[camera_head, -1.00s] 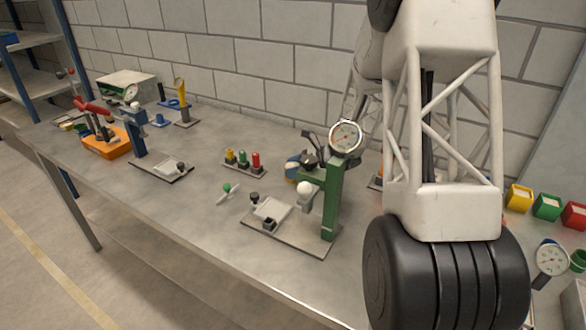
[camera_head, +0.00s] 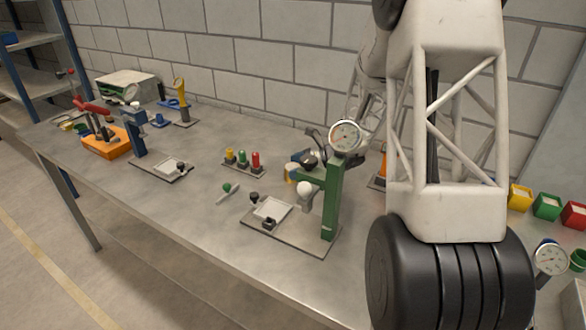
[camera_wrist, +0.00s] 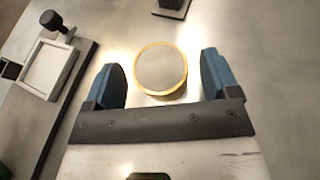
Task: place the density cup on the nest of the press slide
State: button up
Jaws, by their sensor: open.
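The density cup appears as a round piece with a brass rim and grey top (camera_wrist: 162,71) in the wrist view. My gripper (camera_wrist: 161,82) is open, with one blue finger at each side of the cup and gaps between. In the head view, a small yellow part of the cup (camera_head: 291,178) shows behind the green press (camera_head: 331,205), by a blue finger; most of the gripper is hidden there. The press slide's pale square nest (camera_head: 271,209) is bare at the front of the press. The nest (camera_wrist: 44,71) also shows at the wrist view's left.
A rack with yellow, green and red pegs (camera_head: 242,162) stands left of the press. A green-tipped tool (camera_head: 228,192) lies in front of it. A dial gauge (camera_head: 345,135) tops the press. A blue stand (camera_head: 137,138) and an orange-based tool (camera_head: 105,147) are farther left.

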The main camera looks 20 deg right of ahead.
aim_at(295, 166)
jog(key=shift+v, duration=2.15)
jog(key=shift+o, duration=0.5)
jog(key=shift+a+r, duration=0.1)
